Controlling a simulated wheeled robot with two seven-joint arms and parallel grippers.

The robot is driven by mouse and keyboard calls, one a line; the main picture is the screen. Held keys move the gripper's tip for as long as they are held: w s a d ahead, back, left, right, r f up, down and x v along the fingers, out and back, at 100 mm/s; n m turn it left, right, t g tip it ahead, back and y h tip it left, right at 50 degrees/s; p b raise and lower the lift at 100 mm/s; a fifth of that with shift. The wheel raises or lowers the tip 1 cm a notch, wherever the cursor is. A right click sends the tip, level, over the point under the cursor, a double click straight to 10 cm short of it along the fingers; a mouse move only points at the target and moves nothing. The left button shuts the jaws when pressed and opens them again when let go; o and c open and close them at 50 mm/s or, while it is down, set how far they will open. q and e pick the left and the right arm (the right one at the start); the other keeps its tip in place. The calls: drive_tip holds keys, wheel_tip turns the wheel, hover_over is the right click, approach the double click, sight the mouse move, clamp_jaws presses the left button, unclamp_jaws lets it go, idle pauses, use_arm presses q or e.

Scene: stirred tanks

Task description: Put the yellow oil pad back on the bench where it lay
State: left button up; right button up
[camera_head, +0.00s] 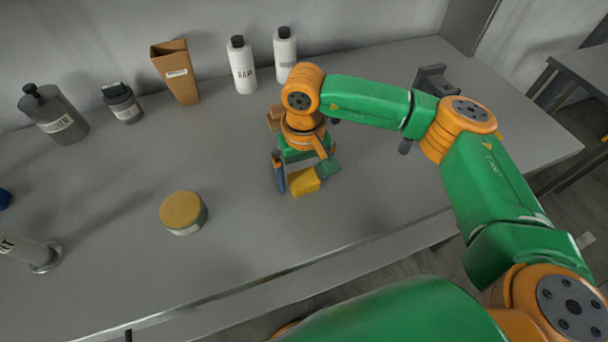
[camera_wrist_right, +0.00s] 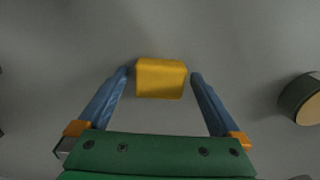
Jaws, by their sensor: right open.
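The yellow oil pad (camera_head: 303,182) is a small yellow block on the grey bench top. It also shows in the right wrist view (camera_wrist_right: 161,80), where it lies between the tips of my two blue fingers. My right gripper (camera_head: 304,174) is open and points down at the pad; it is also in the wrist view (camera_wrist_right: 161,75). A gap shows on each side of the pad, so the fingers are not closed on it. I cannot tell whether the pad lies flat on the bench. My left gripper is not in view.
A round tin with a yellow lid (camera_head: 183,210) stands left of the gripper. Two white bottles (camera_head: 242,66), (camera_head: 285,53), a brown holder (camera_head: 177,74) and dark jars (camera_head: 122,103), (camera_head: 55,113) stand along the back. The bench between tin and front edge is clear.

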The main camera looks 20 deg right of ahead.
sight(304, 178)
wheel_tip(304, 178, up, 12)
drive_tip(key=b, duration=0.1)
drive_tip(key=shift+f+b, duration=0.15)
drive_tip(key=shift+b, duration=0.25)
